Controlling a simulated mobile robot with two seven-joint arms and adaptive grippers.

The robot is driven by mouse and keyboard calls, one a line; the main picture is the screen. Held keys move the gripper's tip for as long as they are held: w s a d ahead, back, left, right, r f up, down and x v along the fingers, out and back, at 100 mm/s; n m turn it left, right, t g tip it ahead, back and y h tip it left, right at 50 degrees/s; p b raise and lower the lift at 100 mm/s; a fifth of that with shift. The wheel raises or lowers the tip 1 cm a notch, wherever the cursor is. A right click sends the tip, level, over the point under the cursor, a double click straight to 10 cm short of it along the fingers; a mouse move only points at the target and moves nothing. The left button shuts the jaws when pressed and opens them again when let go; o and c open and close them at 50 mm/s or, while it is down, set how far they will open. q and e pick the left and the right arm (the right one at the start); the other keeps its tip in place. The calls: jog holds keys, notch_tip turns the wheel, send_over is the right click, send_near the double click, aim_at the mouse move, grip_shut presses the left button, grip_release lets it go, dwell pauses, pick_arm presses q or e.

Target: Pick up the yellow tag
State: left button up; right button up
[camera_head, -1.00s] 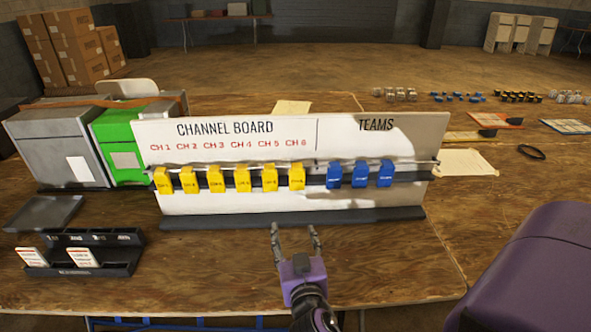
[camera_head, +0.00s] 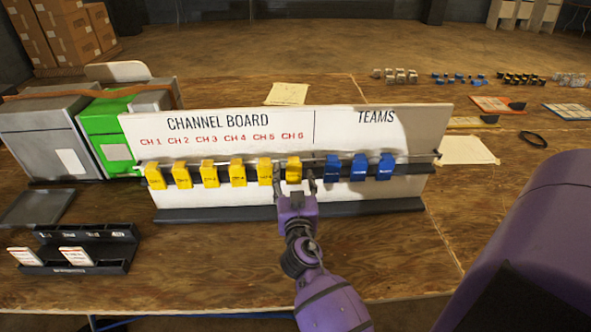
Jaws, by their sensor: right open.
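Several yellow tags hang in a row from the rail of the white channel board (camera_head: 340,137), under the labels CH 1 to CH 6. The rightmost yellow tag (camera_head: 293,169), under CH 6, is at my right gripper (camera_head: 294,180). The gripper's two fingers are open, one on each side of this tag, and partly cover its lower part. I cannot tell whether they touch it. The neighbouring yellow tag (camera_head: 265,171) hangs just left of the fingers. My left gripper is not in view.
Blue tags (camera_head: 359,167) hang on the same rail, right of the gripper. A black holder (camera_head: 110,236) with white cards stands at the front left. Grey and green boxes (camera_head: 110,140) stand behind it. The wooden table is clear in front of the board.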

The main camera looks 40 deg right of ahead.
jog(key=shift+w+d+f, duration=0.1)
jog(key=shift+w, duration=0.1)
jog(key=c, duration=1)
jog(key=shift+c, duration=0.7)
